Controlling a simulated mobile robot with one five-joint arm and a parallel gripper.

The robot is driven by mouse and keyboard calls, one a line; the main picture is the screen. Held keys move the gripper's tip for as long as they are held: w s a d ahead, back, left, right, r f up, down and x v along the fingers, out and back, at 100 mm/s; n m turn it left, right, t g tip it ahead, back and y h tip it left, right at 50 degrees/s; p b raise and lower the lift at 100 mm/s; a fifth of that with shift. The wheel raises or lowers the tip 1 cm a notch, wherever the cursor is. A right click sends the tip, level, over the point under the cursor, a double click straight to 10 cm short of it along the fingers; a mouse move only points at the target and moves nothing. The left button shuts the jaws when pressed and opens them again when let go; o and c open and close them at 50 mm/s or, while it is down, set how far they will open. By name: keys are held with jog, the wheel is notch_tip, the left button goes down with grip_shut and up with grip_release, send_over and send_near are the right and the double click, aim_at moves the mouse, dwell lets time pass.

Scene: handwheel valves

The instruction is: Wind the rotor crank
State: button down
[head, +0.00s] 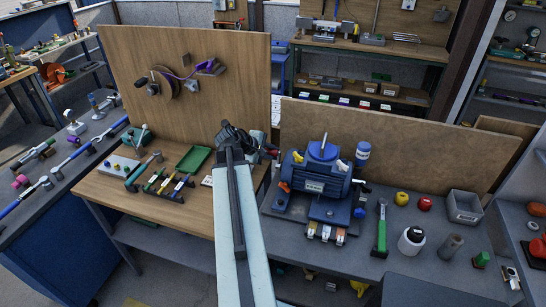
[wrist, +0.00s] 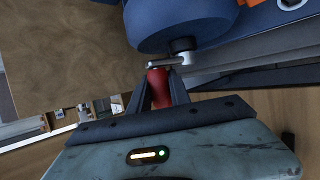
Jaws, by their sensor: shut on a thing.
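A blue motor (head: 318,172) stands on the grey bench, with its round blue end showing in the wrist view (wrist: 180,22). A short metal crank arm (wrist: 165,63) joins the shaft (wrist: 184,52) at that end and carries a red handle (wrist: 159,88). My gripper (wrist: 158,82) has its two dark fingers on either side of the red handle and is shut on it. In the head view my gripper (head: 240,142) is just left of the motor, and a bit of red shows beside it. My arm and gripper hide most of the crank there.
A green-handled hammer (head: 381,230), a white jar with a black lid (head: 411,240) and a grey bin (head: 464,206) sit right of the motor. A wooden panel (head: 400,140) stands behind it. A green tray (head: 193,158) lies on the wooden bench to the left.

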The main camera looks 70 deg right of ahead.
jog(key=shift+a+f+h+b, duration=0.1)
jog(key=shift+a+h+b, duration=0.2)
jog(key=shift+h+b, duration=0.15)
jog(key=c, duration=1.2)
grip_release()
